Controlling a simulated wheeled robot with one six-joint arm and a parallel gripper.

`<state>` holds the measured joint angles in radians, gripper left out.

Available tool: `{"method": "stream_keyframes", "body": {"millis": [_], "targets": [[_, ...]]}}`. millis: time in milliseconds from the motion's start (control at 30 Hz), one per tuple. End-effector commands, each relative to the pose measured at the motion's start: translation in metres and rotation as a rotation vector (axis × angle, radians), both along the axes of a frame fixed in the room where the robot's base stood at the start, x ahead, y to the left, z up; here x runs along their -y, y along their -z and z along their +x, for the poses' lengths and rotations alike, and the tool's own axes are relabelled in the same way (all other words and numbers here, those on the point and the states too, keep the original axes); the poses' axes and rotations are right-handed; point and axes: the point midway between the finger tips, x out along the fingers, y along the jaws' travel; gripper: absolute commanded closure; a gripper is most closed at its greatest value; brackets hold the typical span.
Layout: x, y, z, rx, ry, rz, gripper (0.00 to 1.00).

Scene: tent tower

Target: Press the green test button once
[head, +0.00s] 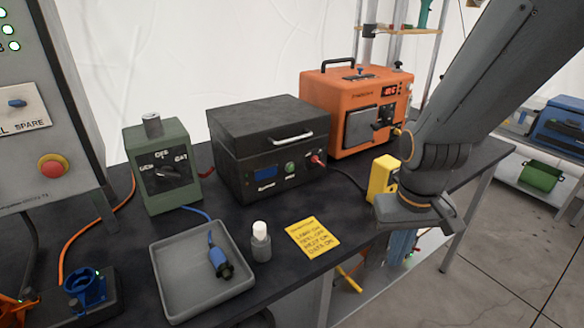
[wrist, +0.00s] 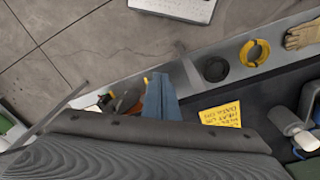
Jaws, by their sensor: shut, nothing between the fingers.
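A small green button (head: 290,168) sits on the front of a black box (head: 262,135) on the bench, in the head view. It is between a blue display and a red knob. Its label is too small to read. My gripper shows in the wrist view with its narrow fingers (wrist: 161,97) together and empty. In the head view the end of my arm hangs to the right of the black box, over the bench's front edge and apart from the button. The button does not show in the wrist view.
A yellow box (head: 383,178) stands close beside my gripper. An orange oven (head: 350,100) is behind it. A green switch box (head: 160,168), grey tray (head: 170,285), white-capped bottle (head: 261,240) and yellow note (head: 312,237) are on the bench.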

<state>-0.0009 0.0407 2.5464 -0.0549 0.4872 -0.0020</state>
Motion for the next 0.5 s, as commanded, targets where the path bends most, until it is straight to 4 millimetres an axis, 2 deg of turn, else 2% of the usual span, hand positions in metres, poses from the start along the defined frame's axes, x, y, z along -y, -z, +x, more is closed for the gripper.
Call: {"method": "stream_keyframes", "body": {"millis": [67,133,233,300,400,500], "targets": [[0.011,-0.006,0.024,0.063,-0.077,-0.038,1.00],[0.016,-0.010,0.057,0.152,-0.193,-0.073,1.00],[0.006,-0.017,0.109,0.302,-0.405,-0.095,1.00],[-0.013,-0.022,0.139,0.404,-0.560,-0.076,1.00],[-0.049,-0.026,0.165,0.532,-0.766,-0.011,1.00],[-0.087,-0.030,0.172,0.632,-0.932,0.079,1.00]]}}
